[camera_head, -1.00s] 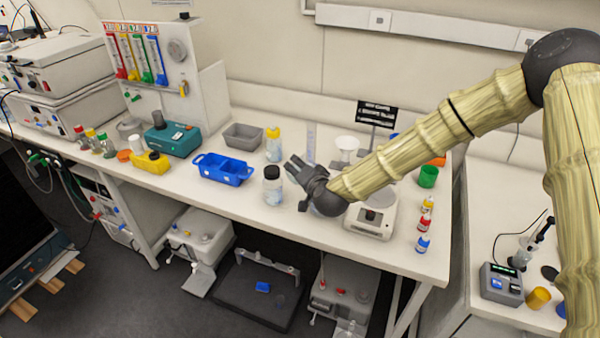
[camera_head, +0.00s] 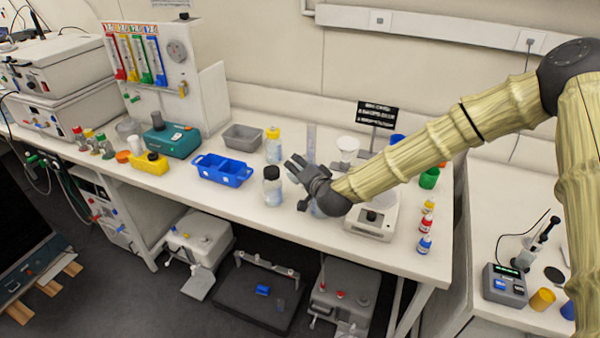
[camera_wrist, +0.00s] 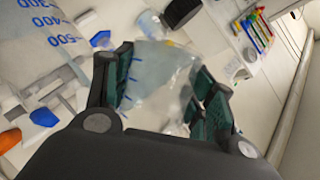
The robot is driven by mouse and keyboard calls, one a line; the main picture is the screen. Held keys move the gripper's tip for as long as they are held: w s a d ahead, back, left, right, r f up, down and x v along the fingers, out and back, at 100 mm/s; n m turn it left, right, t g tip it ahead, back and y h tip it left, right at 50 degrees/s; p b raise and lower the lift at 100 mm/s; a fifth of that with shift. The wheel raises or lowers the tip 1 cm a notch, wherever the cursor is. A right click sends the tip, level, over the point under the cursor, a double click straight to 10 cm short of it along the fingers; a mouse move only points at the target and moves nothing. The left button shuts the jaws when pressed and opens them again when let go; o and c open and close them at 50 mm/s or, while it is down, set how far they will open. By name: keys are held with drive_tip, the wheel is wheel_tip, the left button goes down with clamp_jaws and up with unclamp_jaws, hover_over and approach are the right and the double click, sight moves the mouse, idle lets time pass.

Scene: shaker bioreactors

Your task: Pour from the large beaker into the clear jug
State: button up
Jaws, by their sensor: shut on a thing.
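My gripper (camera_head: 296,172) is over the bench, reaching in from the right. In the wrist view (camera_wrist: 160,88) its fingers are shut on a clear beaker with blue marks (camera_wrist: 150,75), which I take for the large beaker. The contents and exact tilt of this beaker are hard to tell. A large clear vessel with blue 300, 400 and 500 marks (camera_wrist: 35,40), probably the clear jug, fills the upper left of the wrist view, beside the held beaker and apart from it.
A black-capped bottle (camera_head: 272,187) stands just left of my gripper, and a yellow-capped bottle (camera_head: 273,146) behind it. A blue divided tray (camera_head: 221,170) is farther left. A white balance (camera_head: 370,224) and small dropper bottles (camera_head: 426,227) are to the right. A black sign (camera_head: 376,114) stands behind.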

drive_tip(key=shift+d+r+m+y+b, duration=0.2)
drive_tip(key=shift+m+y+b, duration=0.75)
drive_tip(key=shift+b, duration=1.75)
idle(1.0)
drive_tip(key=shift+w+d+r+m+t+y+b, duration=0.15)
drive_tip(key=shift+m+b, duration=0.45)
drive_tip(key=shift+b, duration=0.75)
drive_tip(key=shift+s+d+r+m+t+y+b, duration=0.1)
drive_tip(key=shift+d+m+t+y+b, duration=0.15)
drive_tip(key=shift+m+b, duration=0.75)
drive_tip(key=shift+w+d+r+m+t+y+b, duration=0.15)
drive_tip(key=shift+m+y+b, duration=0.1)
drive_tip(key=shift+b, duration=1.4)
idle(0.3)
